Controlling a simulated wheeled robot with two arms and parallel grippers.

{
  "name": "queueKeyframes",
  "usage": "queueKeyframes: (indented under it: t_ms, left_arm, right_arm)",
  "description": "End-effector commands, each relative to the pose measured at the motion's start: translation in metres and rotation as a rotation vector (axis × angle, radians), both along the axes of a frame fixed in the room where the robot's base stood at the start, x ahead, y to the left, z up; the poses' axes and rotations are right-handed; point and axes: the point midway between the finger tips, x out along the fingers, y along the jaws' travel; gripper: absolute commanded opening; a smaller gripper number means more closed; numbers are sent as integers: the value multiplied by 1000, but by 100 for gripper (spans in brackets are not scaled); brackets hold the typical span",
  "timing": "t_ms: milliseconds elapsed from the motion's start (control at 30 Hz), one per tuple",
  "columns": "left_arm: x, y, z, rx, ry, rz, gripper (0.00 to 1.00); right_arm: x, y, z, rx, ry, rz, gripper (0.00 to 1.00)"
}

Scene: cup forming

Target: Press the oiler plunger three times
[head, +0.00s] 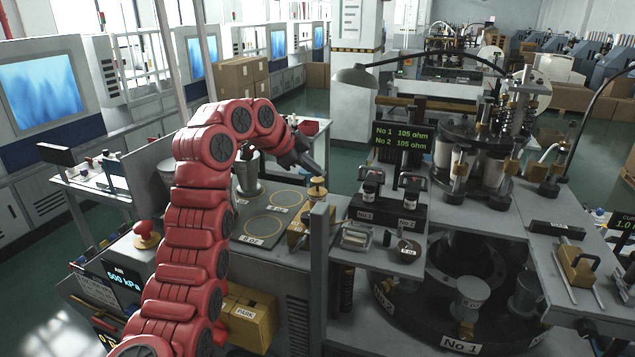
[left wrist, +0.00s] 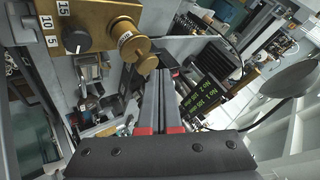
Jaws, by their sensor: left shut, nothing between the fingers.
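The brass oiler (head: 298,232) stands at the right end of the grey bench top, with its round brass plunger (head: 317,187) upright on it. In the left wrist view the oiler body (left wrist: 95,20) shows a dial, and the plunger knob (left wrist: 147,62) is just left of my fingertips. My left gripper (head: 319,172) has its fingers together, empty, pointing down to the right, with the tips close by the plunger top. I cannot tell if they touch it. In the left wrist view the shut fingers (left wrist: 162,75) run up the middle. My right gripper is not in view.
A grey post (head: 319,250) rises just right of the oiler. Yellow-ringed marked spots (head: 262,227) and a metal cup (head: 247,175) are to its left. A lamp (head: 357,76) and ohm display (head: 400,142) stand behind right. A red button (head: 145,230) is at left.

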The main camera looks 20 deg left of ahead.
Motion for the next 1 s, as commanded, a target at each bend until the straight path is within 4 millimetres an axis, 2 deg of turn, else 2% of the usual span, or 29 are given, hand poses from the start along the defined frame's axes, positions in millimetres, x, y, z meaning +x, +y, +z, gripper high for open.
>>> queueKeyframes:
  t_ms: [1000]
  left_arm:
    - [0, 0, -8, 0, 0, 0, 0]
  right_arm:
    - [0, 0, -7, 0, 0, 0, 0]
